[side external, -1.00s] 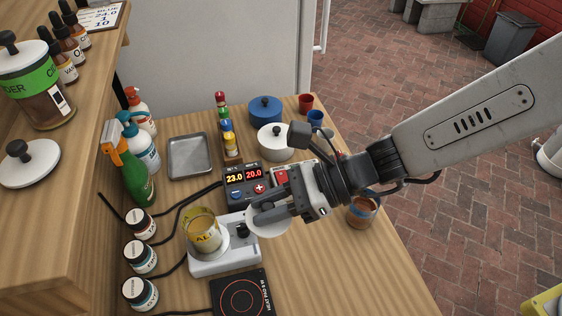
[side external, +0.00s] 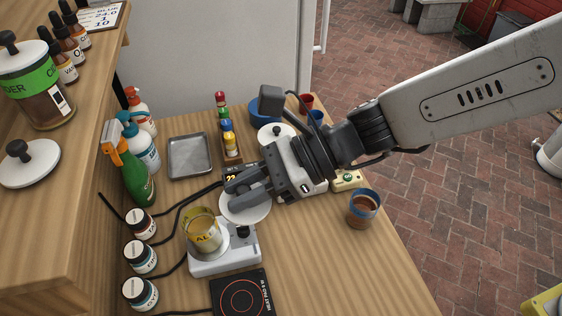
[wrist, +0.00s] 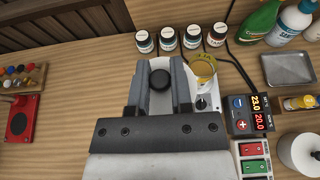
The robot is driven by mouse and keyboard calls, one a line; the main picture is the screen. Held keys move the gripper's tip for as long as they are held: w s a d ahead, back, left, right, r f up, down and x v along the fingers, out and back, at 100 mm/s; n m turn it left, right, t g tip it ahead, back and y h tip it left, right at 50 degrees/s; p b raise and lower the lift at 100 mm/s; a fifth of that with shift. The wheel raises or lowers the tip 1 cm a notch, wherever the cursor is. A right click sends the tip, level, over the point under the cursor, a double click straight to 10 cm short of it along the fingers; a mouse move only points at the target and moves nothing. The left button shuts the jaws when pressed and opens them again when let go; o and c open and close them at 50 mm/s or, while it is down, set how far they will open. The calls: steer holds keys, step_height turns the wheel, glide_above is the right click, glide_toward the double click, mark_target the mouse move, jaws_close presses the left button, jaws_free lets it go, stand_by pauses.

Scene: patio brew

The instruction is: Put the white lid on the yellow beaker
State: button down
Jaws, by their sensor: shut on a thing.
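My gripper (side external: 232,190) is shut on the dark knob (wrist: 159,79) of a white lid (side external: 247,211). It holds the lid flat above the table, just to the right of and behind the yellow beaker in the side view. The yellow beaker (side external: 202,238) is clear with a yellow label and stands upright on a white device (side external: 228,262). In the wrist view the beaker (wrist: 203,72) is right of the fingers. Its top looks open, and the lid is apart from it. The fingers hide part of the lid.
A black hotplate (side external: 240,298) is in front. A blue-rimmed cup (side external: 363,208) is at right.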

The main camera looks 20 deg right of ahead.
steer(key=w+a+f, duration=0.7)
steer(key=a+f, duration=0.1)
steer(key=shift+w, duration=0.15)
stand_by(0.3)
steer(key=shift+f, duration=0.15)
steer(key=shift+w+a+f, duration=0.1)
steer(key=shift+f, duration=0.8)
steer(key=shift+w+a+f, duration=0.1)
steer(key=shift+f, duration=0.8)
steer(key=shift+f, duration=0.35)
steer(key=c, duration=0.5)
jaws_free()
steer(key=shift+c, duration=0.2)
